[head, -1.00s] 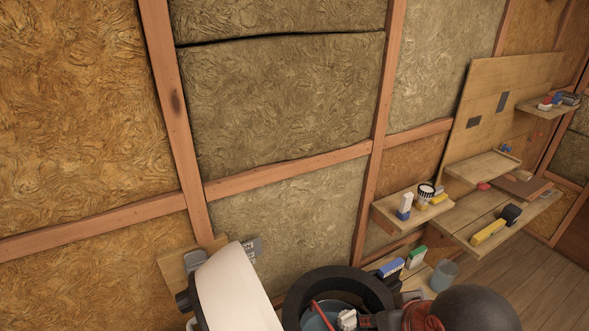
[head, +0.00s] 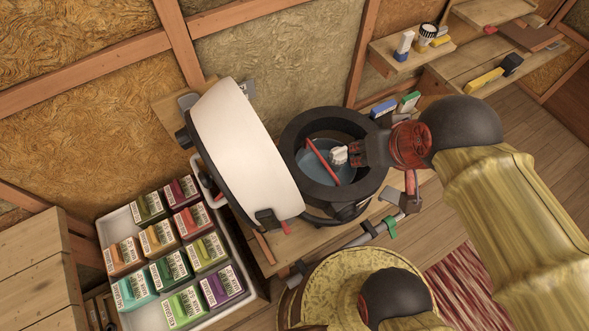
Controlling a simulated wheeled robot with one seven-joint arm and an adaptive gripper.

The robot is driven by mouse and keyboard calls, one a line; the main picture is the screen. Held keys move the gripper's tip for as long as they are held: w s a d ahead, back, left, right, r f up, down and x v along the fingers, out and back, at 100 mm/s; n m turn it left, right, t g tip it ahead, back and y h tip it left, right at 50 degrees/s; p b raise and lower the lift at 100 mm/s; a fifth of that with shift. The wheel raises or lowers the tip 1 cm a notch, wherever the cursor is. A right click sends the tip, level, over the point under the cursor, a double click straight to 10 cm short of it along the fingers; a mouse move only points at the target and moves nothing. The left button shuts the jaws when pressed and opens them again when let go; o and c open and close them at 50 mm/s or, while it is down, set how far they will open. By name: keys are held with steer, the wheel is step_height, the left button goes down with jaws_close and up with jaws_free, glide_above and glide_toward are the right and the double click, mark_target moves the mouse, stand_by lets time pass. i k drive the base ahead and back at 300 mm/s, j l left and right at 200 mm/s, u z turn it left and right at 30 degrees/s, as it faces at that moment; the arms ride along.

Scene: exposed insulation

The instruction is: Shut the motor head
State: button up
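The motor head (head: 240,145), a large white dome with a dark rim, stands tilted open on the left side of a round dark drum (head: 372,180). The drum is open at the top, with a thick black rim, a bluish inside and a red bar across it. A dark latch (head: 268,218) shows at the motor head's lower edge. My gripper (head: 340,155) is over the right part of the drum opening, apart from the motor head. Its pale fingertips look small, and I cannot tell whether they are open or shut.
A white crate (head: 190,322) of colourful labelled boxes stands at lower left, beside wooden boards (head: 35,265). A pipe with a green clamp (head: 388,226) runs in front of the drum. Shelves (head: 480,65) with small items are at upper right.

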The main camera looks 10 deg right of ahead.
mark_target(234, 146)
steer(key=k+j+u, duration=0.1)
steer(key=k+j, duration=0.45)
steer(key=j, duration=0.25)
steer(key=k+j+u, duration=0.15)
steer(key=k+j, duration=0.15)
steer(key=j, duration=0.05)
